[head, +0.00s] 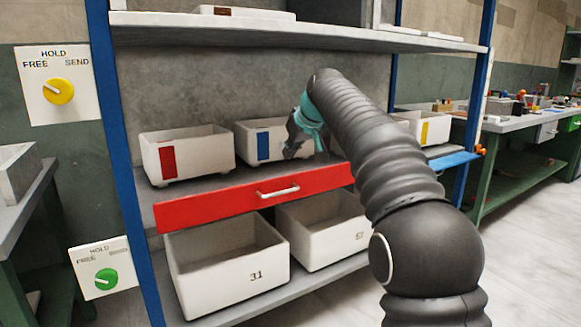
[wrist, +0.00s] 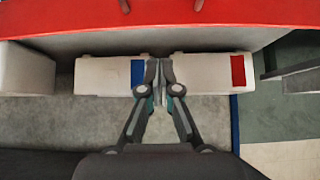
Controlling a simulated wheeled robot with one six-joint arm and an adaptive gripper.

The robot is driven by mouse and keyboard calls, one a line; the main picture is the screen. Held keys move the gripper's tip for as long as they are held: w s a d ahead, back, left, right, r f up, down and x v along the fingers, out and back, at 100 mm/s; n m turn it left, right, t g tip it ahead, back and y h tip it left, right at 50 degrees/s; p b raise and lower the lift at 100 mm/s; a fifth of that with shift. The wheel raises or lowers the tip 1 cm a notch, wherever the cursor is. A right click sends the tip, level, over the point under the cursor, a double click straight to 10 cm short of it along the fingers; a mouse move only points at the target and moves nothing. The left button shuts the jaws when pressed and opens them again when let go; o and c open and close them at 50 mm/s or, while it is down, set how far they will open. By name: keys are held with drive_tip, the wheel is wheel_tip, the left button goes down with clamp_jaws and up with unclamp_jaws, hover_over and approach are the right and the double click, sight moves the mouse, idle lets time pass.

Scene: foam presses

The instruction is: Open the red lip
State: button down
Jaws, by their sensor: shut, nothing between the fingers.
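The red lip (head: 225,204) is a long red panel along the front edge of the middle shelf. Its light bar handle (head: 278,191) is on its front face. My arm hides the lip's right end. In the wrist view, the red lip (wrist: 80,20) crosses the top of the picture, with parts of the handle just showing at the upper edge. My gripper (head: 290,152) is shut and empty, in front of the blue-labelled bin above the shelf. In the wrist view, my gripper's closed fingertips (wrist: 158,68) are apart from the lip and handle.
A red-labelled bin (head: 188,155) and a blue-labelled bin (head: 252,142) stand on the middle shelf. Larger bins (head: 225,272) stand below. A blue lip (head: 455,161) is at the right. Blue posts (head: 112,150) frame the rack. A yellow dial (head: 59,91) and green dial (head: 106,279) are left.

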hover_over(281, 193)
drive_tip(key=w+a, duration=0.1)
drive_tip(key=w, duration=0.1)
wheel_tip(281, 193, down, 7)
drive_tip(key=shift+s+d+f+b, duration=0.1)
drive_tip(key=shift+s+f+b, duration=0.2)
drive_tip(key=shift+f, duration=0.2)
drive_tip(key=shift+s+d+f+b, duration=0.15)
drive_tip(key=shift+f+b, duration=0.15)
drive_tip(key=shift+f, duration=0.15)
drive_tip(key=shift+s+d+f, duration=0.15)
drive_tip(key=shift+s+f, duration=0.2)
drive_tip(key=shift+f, duration=0.3)
drive_tip(key=shift+d, duration=0.2)
drive_tip(key=shift+s+f+b, duration=0.15)
drive_tip(key=shift+f+b, duration=0.15)
drive_tip(key=shift+b, duration=0.55)
drive_tip(key=shift+s, duration=0.1)
